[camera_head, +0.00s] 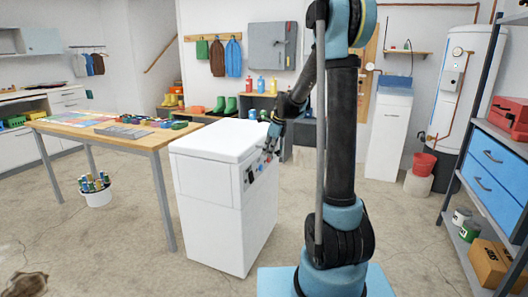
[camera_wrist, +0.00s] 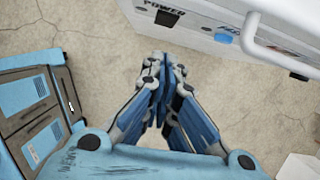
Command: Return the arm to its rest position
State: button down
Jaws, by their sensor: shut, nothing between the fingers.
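My arm (camera_head: 343,130) stands upright in the right half of the head view and bends over toward the white appliance. My gripper (camera_head: 269,148) is beside the front panel of that white appliance (camera_head: 215,200), partly hidden behind my arm's wrist. In the wrist view my gripper (camera_wrist: 166,72) is shut and empty, its fingers together above bare floor. The white appliance (camera_wrist: 205,12) fills the top right there, with a POWER label, a dark switch, a blue button and a white handle. The gripper appears apart from it.
A wooden table (camera_head: 165,135) with coloured items stands left, with a white bucket (camera_head: 95,190) beneath. A metal shelf (camera_head: 480,235) with blue drawers and a red toolbox (camera_head: 508,117) stands right. A water heater (camera_head: 460,90) is at the back right. Concrete floor lies open between them.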

jog(key=s+d+r+n, duration=0.1)
jog(key=s+d+n, duration=0.2)
jog(key=s, duration=0.4)
jog(key=s+d+r+n+h, duration=0.1)
jog(key=s+d+r+n, duration=0.2)
jog(key=s, duration=0.4)
jog(key=s+d+n, duration=0.3)
jog(key=s+n, duration=0.1)
jog(key=s, duration=0.3)
jog(key=s+d+f+n, duration=0.2)
jog(key=s+f+n, duration=0.1)
jog(key=s, duration=0.3)
jog(key=s+d+f+n+h, duration=0.1)
jog(key=s+d+f+n, duration=0.1)
jog(key=s+n, duration=0.3)
jog(key=s+d+f+n+h, duration=0.1)
jog(key=s+f+n, duration=0.3)
jog(key=s, duration=0.4)
jog(key=shift+d+t, duration=0.4)
jog(key=shift+d, duration=0.15)
jog(key=shift+s, duration=0.1)
